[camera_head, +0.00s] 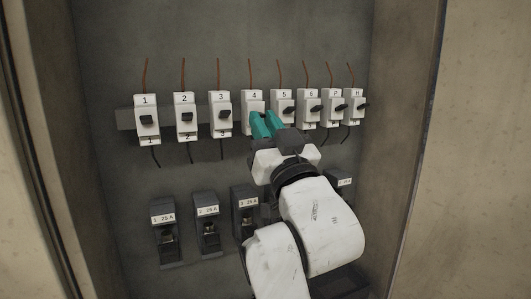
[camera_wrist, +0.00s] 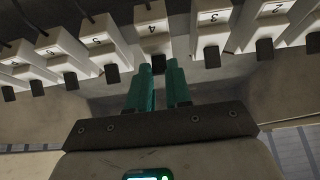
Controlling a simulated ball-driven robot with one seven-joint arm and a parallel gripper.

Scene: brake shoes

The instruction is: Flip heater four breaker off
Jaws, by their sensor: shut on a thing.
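The white breaker labelled 4 (camera_head: 253,103) stands in the upper row on the panel, and its lower part is partly covered by my gripper in the head view. It also shows at top middle in the wrist view (camera_wrist: 152,30). The dark lever (camera_wrist: 158,63) of breaker 4 sits between my teal fingertips. My gripper (camera_head: 266,125) is at the lower front of breaker 4 and is shut on that lever. The fingers also show in the wrist view (camera_wrist: 158,82). The lever itself is hidden in the head view.
Breakers 3 (camera_head: 220,112) and 5 (camera_head: 284,107) stand close on either side, with other breakers along the row. Several dark 25 A units (camera_head: 206,228) are mounted below, partly behind my arm. Cabinet side walls (camera_head: 406,150) bound the space.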

